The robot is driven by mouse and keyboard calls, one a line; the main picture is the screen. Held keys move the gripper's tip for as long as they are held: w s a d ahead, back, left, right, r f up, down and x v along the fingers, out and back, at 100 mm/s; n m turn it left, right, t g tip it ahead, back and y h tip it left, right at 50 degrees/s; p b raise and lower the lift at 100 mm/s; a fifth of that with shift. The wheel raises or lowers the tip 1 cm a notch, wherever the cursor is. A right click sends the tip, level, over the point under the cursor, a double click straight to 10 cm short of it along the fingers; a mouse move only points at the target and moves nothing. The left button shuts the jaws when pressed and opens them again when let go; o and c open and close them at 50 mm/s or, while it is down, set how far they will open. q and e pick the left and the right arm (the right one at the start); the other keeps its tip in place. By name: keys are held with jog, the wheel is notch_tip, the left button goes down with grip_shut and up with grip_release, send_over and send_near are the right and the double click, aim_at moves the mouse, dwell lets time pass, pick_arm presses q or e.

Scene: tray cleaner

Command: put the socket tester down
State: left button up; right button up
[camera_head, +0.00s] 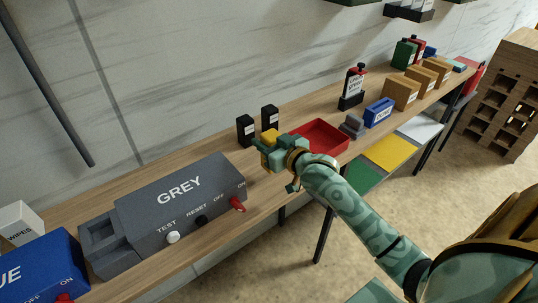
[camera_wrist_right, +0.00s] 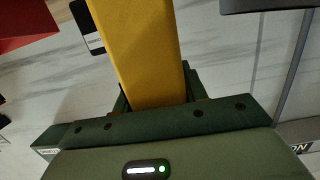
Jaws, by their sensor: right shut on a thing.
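The socket tester appears to be the yellow block (camera_head: 270,136) in my right gripper (camera_head: 275,149), just right of the grey box. In the right wrist view the yellow block (camera_wrist_right: 140,52) fills the upper middle, between the fingers of the right gripper (camera_wrist_right: 155,100). The right gripper is shut on it. Its far end is out of frame, and I cannot tell whether it touches the bench. My left gripper is not in view.
A wooden bench (camera_head: 250,212) runs along the wall. The grey box (camera_head: 180,193) has a red switch. A red tray (camera_head: 322,150) lies right of the gripper. Two black boxes (camera_head: 245,129) stand behind it. A blue box (camera_head: 45,265) is at lower left.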

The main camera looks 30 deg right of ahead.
jog(key=shift+w+d+f, duration=0.25)
jog(key=shift+d+f, duration=0.05)
jog(key=shift+f, duration=0.2)
notch_tip(320, 180, down, 4)
jog(key=shift+d+r+b, duration=0.15)
jog(key=shift+r+b, duration=0.05)
jog(key=shift+b, duration=0.75)
jog(key=shift+w+r, duration=0.1)
jog(key=o, duration=1.1)
jog(key=shift+o, duration=0.2)
